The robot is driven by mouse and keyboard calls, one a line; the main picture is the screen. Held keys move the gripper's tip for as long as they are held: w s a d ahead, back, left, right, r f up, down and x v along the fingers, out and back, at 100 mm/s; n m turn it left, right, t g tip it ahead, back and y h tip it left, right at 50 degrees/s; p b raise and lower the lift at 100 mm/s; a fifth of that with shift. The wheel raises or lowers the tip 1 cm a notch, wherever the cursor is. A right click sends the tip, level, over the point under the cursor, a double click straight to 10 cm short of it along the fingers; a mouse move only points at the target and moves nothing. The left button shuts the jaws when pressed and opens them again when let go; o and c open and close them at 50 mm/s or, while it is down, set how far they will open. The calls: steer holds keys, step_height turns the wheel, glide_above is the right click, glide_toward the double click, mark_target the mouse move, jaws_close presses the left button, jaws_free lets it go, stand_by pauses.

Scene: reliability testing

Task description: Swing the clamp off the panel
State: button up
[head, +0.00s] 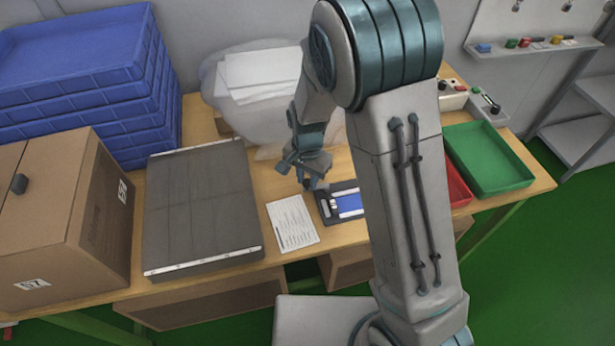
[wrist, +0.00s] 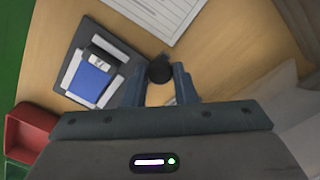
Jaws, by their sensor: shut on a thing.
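A dark fixture plate (head: 323,193) lies on the bench with a blue panel (head: 349,203) on it. In the wrist view the blue panel (wrist: 88,81) sits between pale bars on the dark plate (wrist: 124,53). The clamp's round black knob (wrist: 160,70) shows between my fingertips, just off the plate's edge. My gripper (wrist: 160,84) is shut on this knob. In the head view my gripper (head: 313,184) is at the plate's back left corner. The clamp's arm is mostly hidden, so I cannot tell its angle over the panel.
A printed sheet (head: 292,222) lies left of the fixture. A grey slab (head: 200,205), a cardboard box (head: 60,225) and stacked blue crates (head: 80,75) fill the left. A bag of white packets (head: 255,80) stands behind. Red (head: 458,187) and green (head: 490,160) trays are on the right.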

mark_target(307, 181)
steer(key=o, duration=1)
step_height(307, 181, up, 14)
steer(key=shift+f, duration=0.1)
